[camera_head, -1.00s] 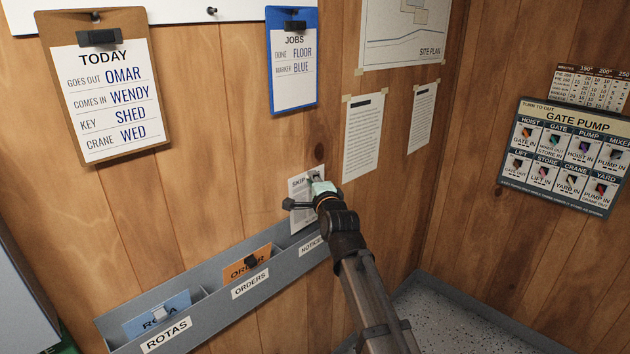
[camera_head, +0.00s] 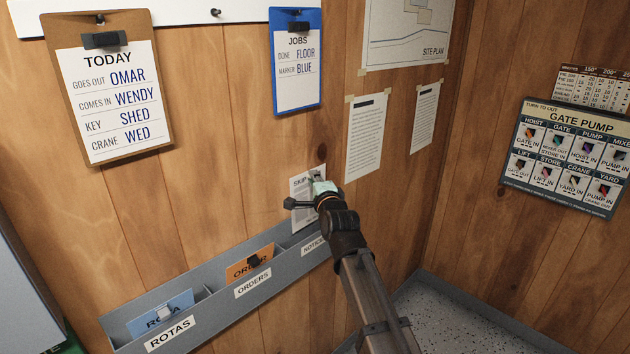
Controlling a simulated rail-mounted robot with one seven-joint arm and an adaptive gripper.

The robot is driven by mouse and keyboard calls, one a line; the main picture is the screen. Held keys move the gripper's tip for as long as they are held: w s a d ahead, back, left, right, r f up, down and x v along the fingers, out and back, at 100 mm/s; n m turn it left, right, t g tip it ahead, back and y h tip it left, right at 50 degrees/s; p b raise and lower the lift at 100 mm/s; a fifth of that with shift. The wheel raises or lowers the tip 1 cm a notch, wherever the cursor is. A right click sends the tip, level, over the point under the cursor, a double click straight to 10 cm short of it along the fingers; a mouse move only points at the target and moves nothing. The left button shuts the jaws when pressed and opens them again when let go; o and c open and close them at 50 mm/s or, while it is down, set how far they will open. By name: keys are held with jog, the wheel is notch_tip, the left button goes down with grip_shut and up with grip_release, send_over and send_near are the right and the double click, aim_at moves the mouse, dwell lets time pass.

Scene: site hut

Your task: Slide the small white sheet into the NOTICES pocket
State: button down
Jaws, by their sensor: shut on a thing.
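The small white sheet (camera_head: 299,189), with a heading that begins "SKIP", is upright near the wall at the right end of the grey rack. My gripper (camera_head: 316,186) is shut on its upper right part, and the gripper and arm hide its right side. The NOTICES pocket (camera_head: 313,246) is the rack's right compartment, and its label is partly covered by my arm. The sheet's lower edge is at the pocket's opening in this view. I cannot tell how far it is inside.
The rack also has an ORDERS pocket (camera_head: 253,283) with an orange card (camera_head: 240,269) and a ROTAS pocket (camera_head: 170,333) with a blue card (camera_head: 150,318). Two taped papers (camera_head: 365,138) hang right of the sheet. Clipboards (camera_head: 296,62) hang above left.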

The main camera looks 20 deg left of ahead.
aim_at(312, 210)
jog(key=shift+f, duration=0.1)
dwell(0.6)
jog(key=shift+f+b, duration=0.75)
jog(key=shift+f, duration=0.7)
jog(key=shift+f+b, duration=0.9)
jog(key=shift+f, duration=0.65)
jog(key=shift+f, duration=0.1)
jog(key=shift+f+b, duration=0.9)
jog(key=shift+f, duration=0.55)
jog(key=shift+f+b, duration=1.05)
jog(key=shift+f, duration=0.5)
